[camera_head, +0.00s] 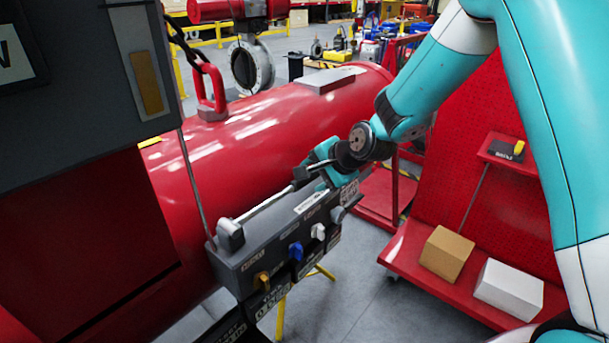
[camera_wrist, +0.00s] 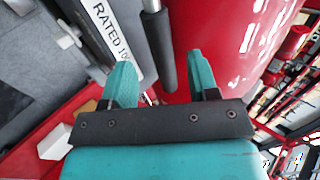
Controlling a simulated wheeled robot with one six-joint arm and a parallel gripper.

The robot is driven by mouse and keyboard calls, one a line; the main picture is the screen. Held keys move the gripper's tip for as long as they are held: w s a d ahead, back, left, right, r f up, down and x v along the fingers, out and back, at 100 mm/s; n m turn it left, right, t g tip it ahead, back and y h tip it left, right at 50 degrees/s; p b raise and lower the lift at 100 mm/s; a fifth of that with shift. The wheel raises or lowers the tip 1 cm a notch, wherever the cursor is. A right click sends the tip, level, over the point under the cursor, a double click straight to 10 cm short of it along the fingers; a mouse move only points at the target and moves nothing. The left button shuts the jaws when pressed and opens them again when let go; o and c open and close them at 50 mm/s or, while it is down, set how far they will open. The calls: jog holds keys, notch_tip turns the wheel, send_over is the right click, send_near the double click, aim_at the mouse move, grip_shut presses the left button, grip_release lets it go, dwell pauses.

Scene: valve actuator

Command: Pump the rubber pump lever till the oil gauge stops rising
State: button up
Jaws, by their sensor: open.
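The pump lever (camera_head: 265,205) is a light rod rising from a grey pivot on top of the dark valve block. Its dark rubber grip (camera_wrist: 159,45) shows in the wrist view, lying between my fingers in the picture and closer to the left one. My gripper (camera_head: 312,172) is open at the grip end of the lever; it also shows in the wrist view (camera_wrist: 160,75). I cannot tell whether a finger touches the grip. An amber vertical window (camera_head: 148,82) on the dark box at upper left may be the oil gauge; its level is unclear.
A large red cylinder (camera_head: 260,130) lies behind the lever. The valve block (camera_head: 235,265) carries yellow, blue, white and grey knobs on its front. A red cart (camera_head: 420,285) with a brown and a white box stands at right. Grey floor is free between.

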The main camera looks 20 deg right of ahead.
jog(key=shift+p+x, duration=0.45)
jog(key=shift+x, duration=1.85)
